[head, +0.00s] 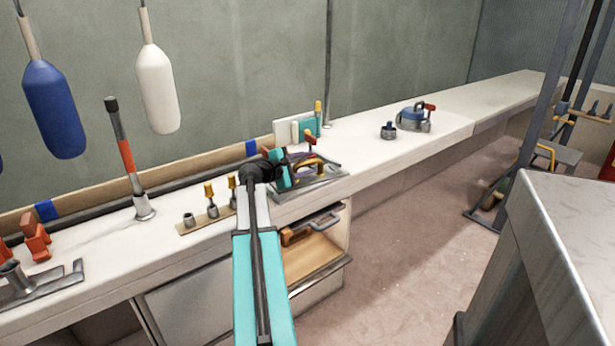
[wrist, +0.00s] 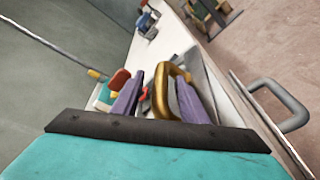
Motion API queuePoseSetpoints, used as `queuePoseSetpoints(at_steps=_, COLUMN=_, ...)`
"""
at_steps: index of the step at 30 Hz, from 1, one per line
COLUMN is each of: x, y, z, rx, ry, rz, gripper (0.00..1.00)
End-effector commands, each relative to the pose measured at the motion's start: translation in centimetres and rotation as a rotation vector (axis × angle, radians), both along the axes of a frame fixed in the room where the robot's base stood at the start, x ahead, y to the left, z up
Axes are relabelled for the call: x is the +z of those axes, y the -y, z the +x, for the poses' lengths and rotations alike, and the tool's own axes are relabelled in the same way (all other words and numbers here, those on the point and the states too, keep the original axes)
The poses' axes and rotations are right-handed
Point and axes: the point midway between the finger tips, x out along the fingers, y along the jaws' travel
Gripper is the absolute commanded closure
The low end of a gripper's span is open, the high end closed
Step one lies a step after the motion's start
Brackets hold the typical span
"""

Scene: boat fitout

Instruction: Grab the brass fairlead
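The brass fairlead (wrist: 160,92) is a golden loop standing in a grey metal tray (wrist: 207,82) in the wrist view. In the head view the fairlead (head: 315,166) shows just right of my gripper, partly hidden by it. My gripper (wrist: 158,80) has two purple fingers, set apart. The fairlead lies between them in the picture, close to the right finger and overlapping it, with a gap to the left finger. I cannot tell whether they touch. In the head view my gripper (head: 299,176) is low over the tray, mostly hidden by my arm.
A red-handled part (head: 309,137) and a white-and-teal block (head: 296,129) stand just behind the tray. Brass-topped fittings (head: 212,199) are to the left. An open drawer (head: 313,262) juts out below.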

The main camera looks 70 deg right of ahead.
Motion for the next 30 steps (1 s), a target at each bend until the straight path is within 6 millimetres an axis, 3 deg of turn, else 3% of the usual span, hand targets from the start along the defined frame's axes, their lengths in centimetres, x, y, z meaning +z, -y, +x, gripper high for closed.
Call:
queuePoseSetpoints(at_steps=14, x=0.02, y=-0.01, z=-0.08, rx=-0.001, ry=0.0, rz=0.0, gripper=0.6)
queuePoseSetpoints(at_steps=21, x=0.02, y=0.01, z=-0.11, rx=-0.001, ry=0.0, rz=0.0, gripper=0.99)
queuePoseSetpoints(at_steps=30, x=0.21, y=0.04, z=-0.14, rx=-0.001, ry=-0.002, rz=-0.003, gripper=1.0)
